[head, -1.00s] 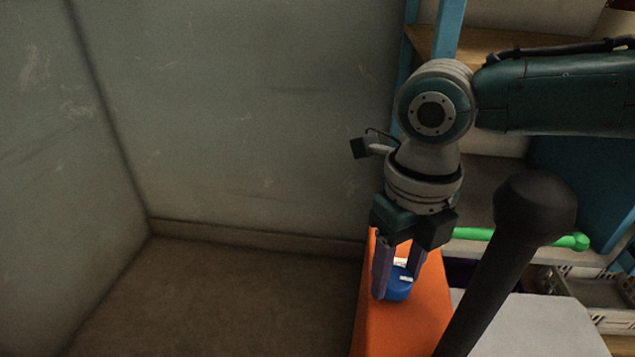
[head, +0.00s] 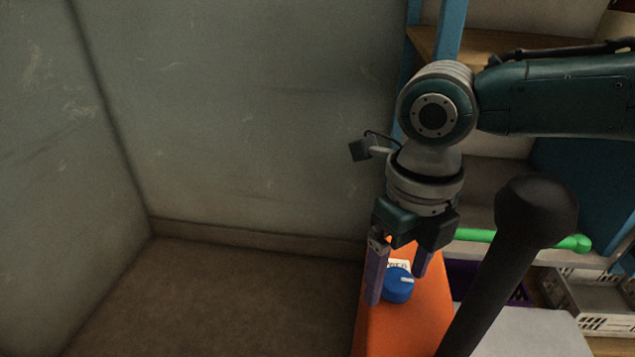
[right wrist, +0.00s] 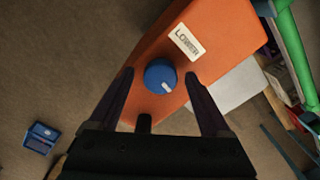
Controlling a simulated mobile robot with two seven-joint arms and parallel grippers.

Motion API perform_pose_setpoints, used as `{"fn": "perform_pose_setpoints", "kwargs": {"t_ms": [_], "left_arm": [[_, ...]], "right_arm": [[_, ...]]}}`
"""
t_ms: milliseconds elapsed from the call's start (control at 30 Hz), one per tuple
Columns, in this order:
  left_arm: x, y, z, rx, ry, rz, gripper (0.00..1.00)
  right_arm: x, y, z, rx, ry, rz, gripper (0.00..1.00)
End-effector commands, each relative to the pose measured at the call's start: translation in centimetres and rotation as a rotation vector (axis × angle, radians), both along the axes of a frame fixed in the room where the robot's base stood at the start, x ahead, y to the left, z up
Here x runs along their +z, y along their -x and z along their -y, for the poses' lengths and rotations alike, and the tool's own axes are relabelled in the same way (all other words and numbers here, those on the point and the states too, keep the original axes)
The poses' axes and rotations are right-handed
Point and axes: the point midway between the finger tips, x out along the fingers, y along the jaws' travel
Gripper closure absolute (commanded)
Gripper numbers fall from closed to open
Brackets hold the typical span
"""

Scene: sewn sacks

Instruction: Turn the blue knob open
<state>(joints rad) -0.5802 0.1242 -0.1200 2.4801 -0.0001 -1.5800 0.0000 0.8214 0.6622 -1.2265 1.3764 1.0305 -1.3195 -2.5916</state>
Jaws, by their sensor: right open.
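The blue knob (head: 398,286) sits on top of an orange box (head: 420,315). It has a white pointer mark on its face. In the right wrist view the knob (right wrist: 160,76) lies between and just beyond the fingertips, with a white label reading "LOWER" (right wrist: 187,41) beside it on the box. My right gripper (head: 396,288) is open, pointing down, with one finger on each side of the knob. In the right wrist view a gap shows on both sides, so the fingers look apart from it. My left gripper does not show.
A dark post with a rounded top (head: 536,205) stands in front, right of the box. A green bar (head: 573,242), a grey crate (head: 592,300) and shelving are at the right. A blue item (right wrist: 41,138) lies on the floor. The floor left of the box is clear.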

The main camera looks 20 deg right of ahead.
Motion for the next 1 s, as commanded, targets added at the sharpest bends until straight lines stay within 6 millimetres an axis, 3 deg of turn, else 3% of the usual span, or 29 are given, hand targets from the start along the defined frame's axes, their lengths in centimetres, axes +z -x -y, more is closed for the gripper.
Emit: {"fn": "perform_pose_setpoints", "kwargs": {"t_ms": [267, 700, 1000], "left_arm": [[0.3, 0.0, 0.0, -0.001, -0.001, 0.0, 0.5], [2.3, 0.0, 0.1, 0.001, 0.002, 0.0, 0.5], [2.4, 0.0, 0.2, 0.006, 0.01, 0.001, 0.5]], "right_arm": [[0.8, 0.0, 0.0, 0.0, 0.0, 0.001, 0.18], [8.8, -0.1, 0.0, 0.0, 0.0, 0.002, 0.18], [10.0, 0.0, 0.0, -0.001, 0.0, 0.0, 0.18]]}}
